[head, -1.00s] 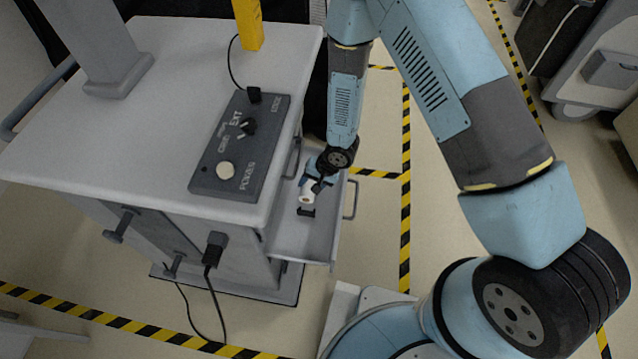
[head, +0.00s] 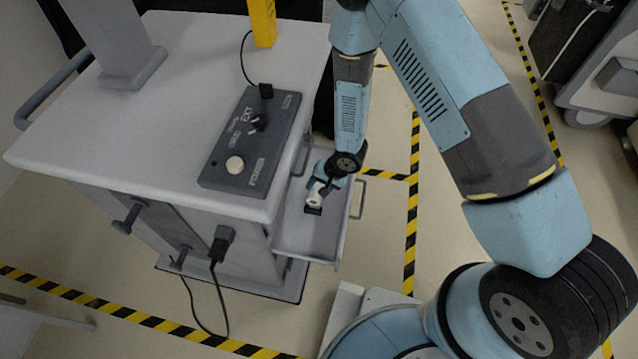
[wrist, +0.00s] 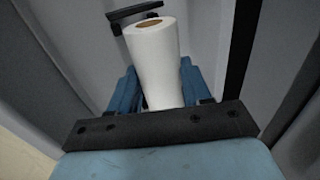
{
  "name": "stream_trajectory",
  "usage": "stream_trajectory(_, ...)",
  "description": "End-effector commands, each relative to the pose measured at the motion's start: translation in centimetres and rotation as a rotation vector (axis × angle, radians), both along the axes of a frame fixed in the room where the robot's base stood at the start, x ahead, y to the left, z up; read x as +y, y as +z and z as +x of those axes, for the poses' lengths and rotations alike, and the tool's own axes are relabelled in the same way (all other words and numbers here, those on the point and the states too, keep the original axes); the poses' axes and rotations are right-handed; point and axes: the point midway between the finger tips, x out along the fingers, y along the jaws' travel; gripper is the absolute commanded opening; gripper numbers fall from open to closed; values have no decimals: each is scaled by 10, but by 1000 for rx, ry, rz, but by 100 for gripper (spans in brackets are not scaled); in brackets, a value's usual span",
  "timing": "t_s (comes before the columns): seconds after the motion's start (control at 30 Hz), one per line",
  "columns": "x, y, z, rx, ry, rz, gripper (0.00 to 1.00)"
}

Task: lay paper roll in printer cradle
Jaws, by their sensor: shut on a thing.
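The white paper roll (wrist: 158,65) is between the two blue fingers of my gripper (wrist: 155,90) in the wrist view. Its brown core end faces away from the gripper. In the head view the roll (head: 314,199) is small and my gripper (head: 320,190) holds it inside the open drawer of the cart. A dark cradle-like piece (head: 313,210) lies just below the roll; it also shows as a dark bracket (wrist: 133,12) beyond the roll's far end in the wrist view. I cannot tell whether the roll touches it.
The open drawer (head: 310,240) has raised walls around my gripper. The cart top (head: 165,110) overhangs its left side and carries a control box (head: 250,140). A black cable (head: 215,290) hangs at the cart's front. Drawer floor in front of the roll is bare.

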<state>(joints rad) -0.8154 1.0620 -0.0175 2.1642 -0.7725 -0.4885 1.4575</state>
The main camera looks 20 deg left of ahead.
Motion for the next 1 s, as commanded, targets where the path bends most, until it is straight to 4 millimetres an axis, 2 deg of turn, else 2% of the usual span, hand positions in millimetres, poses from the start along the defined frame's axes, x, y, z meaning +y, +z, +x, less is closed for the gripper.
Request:
stream_trajectory(0.5, 0, -24, 0, 0, 1, 1, 7)
stream_trajectory(1.0, 0, -30, 0, 0, 1, 1, 7)
